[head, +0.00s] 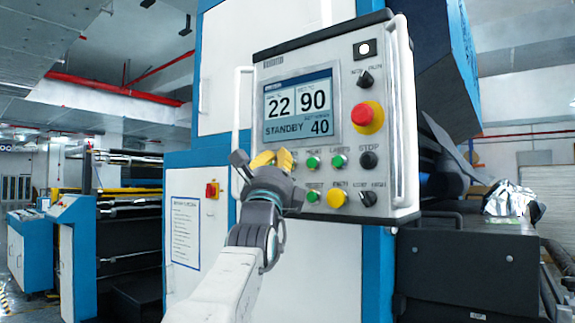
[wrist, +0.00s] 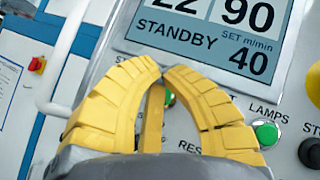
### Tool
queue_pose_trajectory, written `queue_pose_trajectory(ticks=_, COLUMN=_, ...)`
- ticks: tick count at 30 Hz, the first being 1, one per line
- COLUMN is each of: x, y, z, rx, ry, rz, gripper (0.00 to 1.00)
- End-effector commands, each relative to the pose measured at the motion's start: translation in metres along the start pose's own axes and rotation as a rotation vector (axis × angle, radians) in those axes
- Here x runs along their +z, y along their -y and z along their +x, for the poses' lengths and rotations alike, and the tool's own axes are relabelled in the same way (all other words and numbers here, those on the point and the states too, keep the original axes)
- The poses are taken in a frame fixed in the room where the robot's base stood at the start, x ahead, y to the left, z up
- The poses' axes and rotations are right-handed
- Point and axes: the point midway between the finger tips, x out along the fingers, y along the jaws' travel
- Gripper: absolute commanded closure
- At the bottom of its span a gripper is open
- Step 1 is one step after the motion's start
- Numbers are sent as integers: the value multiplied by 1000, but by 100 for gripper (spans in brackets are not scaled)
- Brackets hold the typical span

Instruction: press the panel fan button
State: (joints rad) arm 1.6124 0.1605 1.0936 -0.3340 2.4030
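The control panel (head: 290,55) is upright, with a screen reading STANDBY and rows of buttons below it. My gripper (head: 272,158) is in front of the panel's lower left, below the screen. In the wrist view its yellow fingers (wrist: 167,69) come together at the tips with nothing between them. A green button (wrist: 168,97) shows just behind the tips, partly covered, its label mostly hidden. The LAMPS green button (wrist: 267,133) is to its right. The lower row has a green button (head: 312,196) and a yellow button (head: 337,197). I cannot read which button is the fan.
A red emergency stop (head: 367,117), a black STOP button (head: 369,160) and a black selector (head: 367,196) sit at the panel's right. White handles (head: 399,120) flank the panel. A dark machine (head: 470,260) stands to the right.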

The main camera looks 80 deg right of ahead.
Motion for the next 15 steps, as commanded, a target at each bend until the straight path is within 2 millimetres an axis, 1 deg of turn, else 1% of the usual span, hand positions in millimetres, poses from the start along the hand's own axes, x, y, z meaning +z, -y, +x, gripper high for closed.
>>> queue_pose_trajectory(ticks=7, x=-4, y=0, z=5, rx=-3, ry=-3, rz=0, gripper=100)
queue_pose_trajectory(ticks=15, x=-5, y=0, z=5, rx=-3, ry=-3, rz=0, gripper=100)
